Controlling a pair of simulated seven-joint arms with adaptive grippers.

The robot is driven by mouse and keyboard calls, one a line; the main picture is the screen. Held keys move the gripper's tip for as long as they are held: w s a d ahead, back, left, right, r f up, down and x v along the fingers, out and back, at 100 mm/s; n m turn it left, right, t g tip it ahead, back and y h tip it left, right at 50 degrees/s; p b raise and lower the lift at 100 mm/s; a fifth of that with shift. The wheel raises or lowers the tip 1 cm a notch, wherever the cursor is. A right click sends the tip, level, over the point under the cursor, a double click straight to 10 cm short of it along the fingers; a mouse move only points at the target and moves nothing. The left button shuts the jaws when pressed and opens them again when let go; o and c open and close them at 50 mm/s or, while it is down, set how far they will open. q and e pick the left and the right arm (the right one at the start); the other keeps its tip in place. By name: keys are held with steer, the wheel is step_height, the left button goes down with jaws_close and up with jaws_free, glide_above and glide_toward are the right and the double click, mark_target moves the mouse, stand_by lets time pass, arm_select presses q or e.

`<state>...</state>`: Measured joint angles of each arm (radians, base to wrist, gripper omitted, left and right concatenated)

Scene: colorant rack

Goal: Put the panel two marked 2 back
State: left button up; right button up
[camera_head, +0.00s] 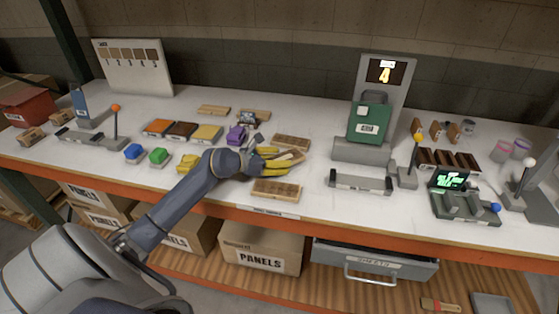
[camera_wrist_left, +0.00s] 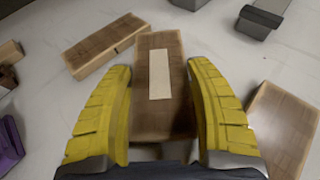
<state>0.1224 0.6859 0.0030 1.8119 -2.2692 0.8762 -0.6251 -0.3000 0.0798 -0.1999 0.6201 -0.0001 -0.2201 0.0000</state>
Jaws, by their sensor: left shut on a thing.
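My left gripper (camera_head: 284,158) is shut on a brown wooden panel (camera_wrist_left: 160,115), over the middle of the table. In the left wrist view the yellow fingers (camera_wrist_left: 160,80) lie along its two long sides. The panel carries a pale blank-looking strip; I can read no number on it. In the head view only part of this panel (camera_head: 291,156) shows beyond the fingers. A second panel (camera_head: 291,142) lies just behind it and a third (camera_head: 277,188) lies in front, near the table edge. I cannot tell which panel is marked 2. My right gripper is not in view.
A board with numbered wood samples (camera_head: 133,66) stands at the back left. A grey stand (camera_head: 401,85) with a display reading 4 and a green container (camera_head: 369,118) stands right of the panels. Coloured blocks and a purple item (camera_head: 236,134) lie left of the gripper.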

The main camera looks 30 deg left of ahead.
arm_select(q)
steer(key=shift+s+f, duration=0.1)
steer(key=shift+f, duration=0.5)
steer(key=o, duration=1.2)
steer(key=shift+f, duration=0.1)
steer(key=shift+o, duration=0.6)
steer(key=shift+d+f, duration=0.1)
steer(key=shift+f, duration=0.05)
steer(key=shift+s, duration=0.1)
steer(key=shift+d+r, duration=0.1)
steer(key=shift+r, duration=0.3)
steer(key=v, duration=0.8)
steer(key=r+v, duration=0.1)
steer(key=v, duration=0.3)
steer(key=shift+w+r, duration=0.1)
steer(key=shift+w, duration=0.1)
